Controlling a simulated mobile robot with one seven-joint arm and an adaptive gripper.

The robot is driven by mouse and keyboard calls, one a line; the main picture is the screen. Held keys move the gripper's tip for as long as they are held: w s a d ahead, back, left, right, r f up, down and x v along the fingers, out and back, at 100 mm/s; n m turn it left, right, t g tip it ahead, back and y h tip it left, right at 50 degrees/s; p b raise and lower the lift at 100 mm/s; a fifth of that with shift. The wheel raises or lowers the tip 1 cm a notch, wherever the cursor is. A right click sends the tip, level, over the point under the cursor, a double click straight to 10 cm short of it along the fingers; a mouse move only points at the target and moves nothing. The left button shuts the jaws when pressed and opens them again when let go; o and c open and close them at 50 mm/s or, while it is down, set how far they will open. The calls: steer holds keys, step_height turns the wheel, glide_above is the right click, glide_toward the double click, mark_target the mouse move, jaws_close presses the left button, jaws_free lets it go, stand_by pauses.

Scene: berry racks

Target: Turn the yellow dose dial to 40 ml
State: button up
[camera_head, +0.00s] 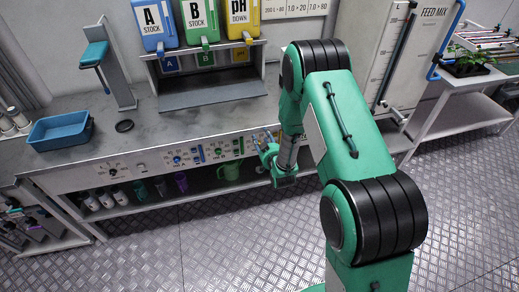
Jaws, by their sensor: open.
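The dose panel (150,165) runs along the front of the grey bench, with several small dials and coloured marks. A blue dial (177,159) and a green dial (217,152) show on it. The yellow dose dial cannot be made out; it seems hidden by my gripper or too small, so its setting cannot be read. My gripper (263,150) is open in front of the right part of the panel. Whether it touches anything there cannot be told. The yellow pH DOWN bottle (239,14) stands on the rack above this part of the bench.
A blue tray (60,132), a black disc (124,126) and a teal-topped stand (118,75) are on the bench. A green mug (229,171) and bottles stand on the shelf below the panel. The FEED MIX tank (420,50) is to the right. The metal floor in front is clear.

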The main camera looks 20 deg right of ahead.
steer(key=s+f+t, duration=0.2)
steer(key=s+f, duration=0.6)
steer(key=f, duration=0.5)
steer(key=shift+f, duration=0.25)
steer(key=shift+w, duration=0.1)
steer(key=w+b, duration=0.2)
steer(key=w, duration=1.1)
steer(key=shift+w, duration=0.35)
steer(key=shift+c, duration=0.3)
jaws_close()
